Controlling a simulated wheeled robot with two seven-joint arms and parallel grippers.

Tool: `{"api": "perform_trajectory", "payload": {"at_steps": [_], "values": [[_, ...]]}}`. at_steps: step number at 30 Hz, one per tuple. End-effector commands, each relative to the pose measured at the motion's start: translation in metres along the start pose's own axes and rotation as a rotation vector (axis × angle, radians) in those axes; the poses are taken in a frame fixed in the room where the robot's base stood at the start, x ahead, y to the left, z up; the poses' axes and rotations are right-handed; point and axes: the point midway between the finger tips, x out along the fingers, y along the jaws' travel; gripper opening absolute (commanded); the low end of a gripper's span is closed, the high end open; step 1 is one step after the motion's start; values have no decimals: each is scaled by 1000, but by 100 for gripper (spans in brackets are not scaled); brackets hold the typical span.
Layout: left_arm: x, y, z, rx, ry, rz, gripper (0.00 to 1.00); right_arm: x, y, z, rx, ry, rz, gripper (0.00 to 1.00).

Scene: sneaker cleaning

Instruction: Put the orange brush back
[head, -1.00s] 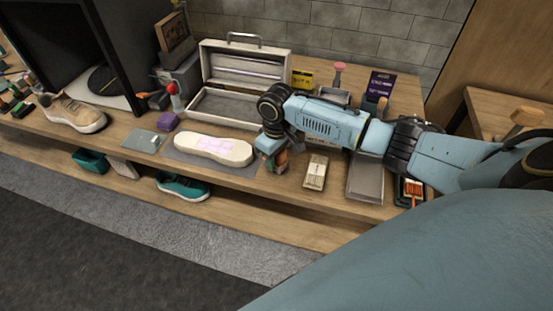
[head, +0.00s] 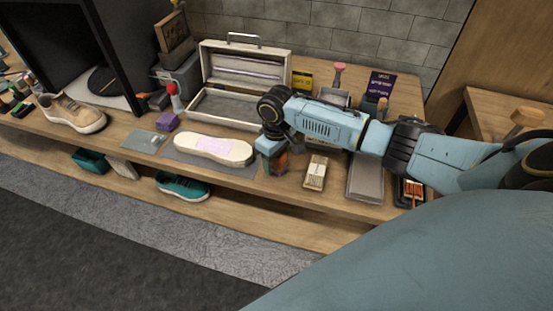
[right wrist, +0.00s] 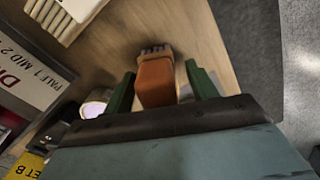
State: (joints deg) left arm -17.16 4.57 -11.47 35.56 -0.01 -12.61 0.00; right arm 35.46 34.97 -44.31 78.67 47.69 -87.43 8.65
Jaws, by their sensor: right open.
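The orange brush (right wrist: 156,82) stands between the two green fingers of my right gripper (right wrist: 160,72) in the right wrist view. Its bristle-like far end points up the picture, over the wooden bench top. The fingers are apart, with a gap visible between the brush and the right finger. In the head view my right gripper (head: 273,164) hangs low at the front of the bench, right of the white insole-shaped piece, and the brush (head: 282,160) is partly hidden by it. My left gripper is not in view.
A cream slatted block (head: 315,172) and a grey tray (head: 366,181) lie right of the gripper. A black holder with something orange (head: 411,191) sits farther right. An open white case (head: 240,62) stands behind. The bench's front edge is close.

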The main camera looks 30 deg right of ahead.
Motion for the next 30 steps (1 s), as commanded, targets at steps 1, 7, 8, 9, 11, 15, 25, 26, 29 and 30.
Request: {"api": "perform_trajectory", "payload": {"at_steps": [1,7,8,9,11,15,25,26,29,30], "values": [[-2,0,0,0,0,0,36,-8,0,-1,0,3,0,57],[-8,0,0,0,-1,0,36,-50,1,-1,-1,5,1,57],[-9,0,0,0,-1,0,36,-56,1,-1,0,5,1,57],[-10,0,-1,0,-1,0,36,-65,1,-1,0,5,1,57],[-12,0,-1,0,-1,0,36,-78,1,-1,1,4,2,57],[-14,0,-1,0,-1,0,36,-101,0,-1,0,2,0,57],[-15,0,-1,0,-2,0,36,-118,0,0,1,0,0,57],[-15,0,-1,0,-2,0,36,-118,0,0,1,0,0,57],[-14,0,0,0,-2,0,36,-118,0,0,1,0,0,57],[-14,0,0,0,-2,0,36,-118,0,0,1,0,0,57]]}}
